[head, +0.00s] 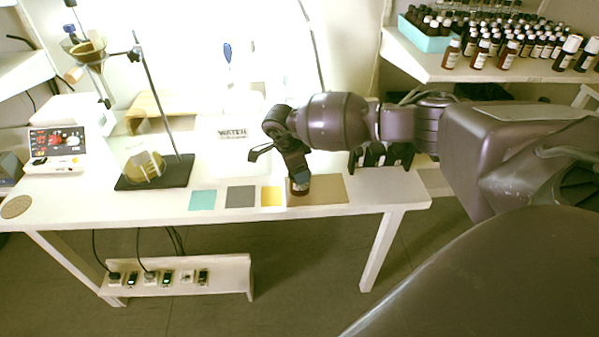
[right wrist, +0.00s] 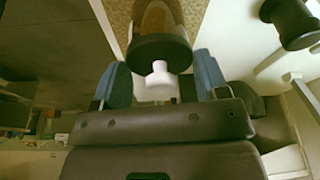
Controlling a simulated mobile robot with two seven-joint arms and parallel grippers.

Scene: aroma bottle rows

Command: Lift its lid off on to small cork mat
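An amber vessel with a round black lid stands on the brown rectangular mat (head: 330,189) near the table's front edge. The vessel (head: 299,188) is small and partly hidden under my right gripper (head: 300,175) in the head view. In the right wrist view the black lid (right wrist: 160,48) has a pale knob-like part toward me. The blue fingers of my right gripper (right wrist: 162,75) are on both sides of the lid, close to its rim; whether they press on it is not clear. A small round cork mat (head: 15,207) lies bare at the table's far left. My left gripper is out of view.
Teal (head: 202,200), grey (head: 240,197) and yellow (head: 271,196) squares lie left of the brown mat. A stand with a dark base (head: 155,172) and a white instrument (head: 68,140) are farther left. Dark bottles stand behind the mat. A shelf (head: 440,66) of bottles is at right.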

